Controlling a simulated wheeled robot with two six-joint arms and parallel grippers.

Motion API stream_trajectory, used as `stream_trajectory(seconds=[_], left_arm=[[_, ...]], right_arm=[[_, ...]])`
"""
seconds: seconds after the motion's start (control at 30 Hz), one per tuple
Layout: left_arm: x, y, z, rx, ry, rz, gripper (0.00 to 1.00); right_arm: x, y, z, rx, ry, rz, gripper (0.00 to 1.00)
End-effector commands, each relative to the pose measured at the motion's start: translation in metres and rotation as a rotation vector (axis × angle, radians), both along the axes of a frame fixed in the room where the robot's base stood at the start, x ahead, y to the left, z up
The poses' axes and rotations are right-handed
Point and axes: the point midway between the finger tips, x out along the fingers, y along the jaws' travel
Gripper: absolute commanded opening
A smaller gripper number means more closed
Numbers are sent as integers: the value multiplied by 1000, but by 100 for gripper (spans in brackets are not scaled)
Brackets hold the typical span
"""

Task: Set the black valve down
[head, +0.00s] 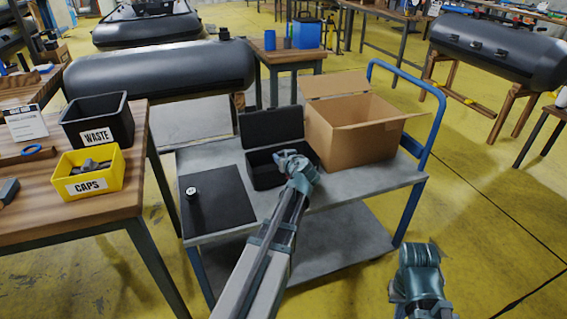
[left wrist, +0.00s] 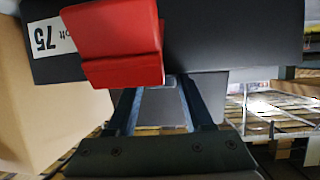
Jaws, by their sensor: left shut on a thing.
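My left gripper (head: 293,160) is over the right part of an open black case (head: 262,170) on the grey cart. In the left wrist view its two fingers (left wrist: 162,88) reach a red piece (left wrist: 120,42) in front of a black body (left wrist: 235,35) with a white "75" label. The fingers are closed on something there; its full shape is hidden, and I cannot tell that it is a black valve. A small black round piece with a white face (head: 192,191) stands on the black mat (head: 225,205). My right gripper (head: 418,268) is low at right; its jaws are unclear.
An open cardboard box (head: 350,135) stands right of the case. The cart's blue handle (head: 432,130) rises at its right. The table at left holds a black WASTE bin (head: 97,120) and a yellow CAPS bin (head: 92,178). Most of the mat is clear.

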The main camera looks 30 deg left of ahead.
Motion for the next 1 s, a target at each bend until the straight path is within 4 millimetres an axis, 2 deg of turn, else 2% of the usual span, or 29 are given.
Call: stream_trajectory(seconds=[0.77,0.8,0.93,1.0], left_arm=[[0,0,-11,0,0,0,0],[0,0,-11,0,0,0,59],[0,0,-11,0,0,0,82],[0,0,-11,0,0,0,82]], right_arm=[[0,0,-11,-2,-1,1,0],[0,0,-11,-2,-1,1,0],[0,0,-11,-2,-1,1,0],[0,0,-11,-2,-1,1,0]])
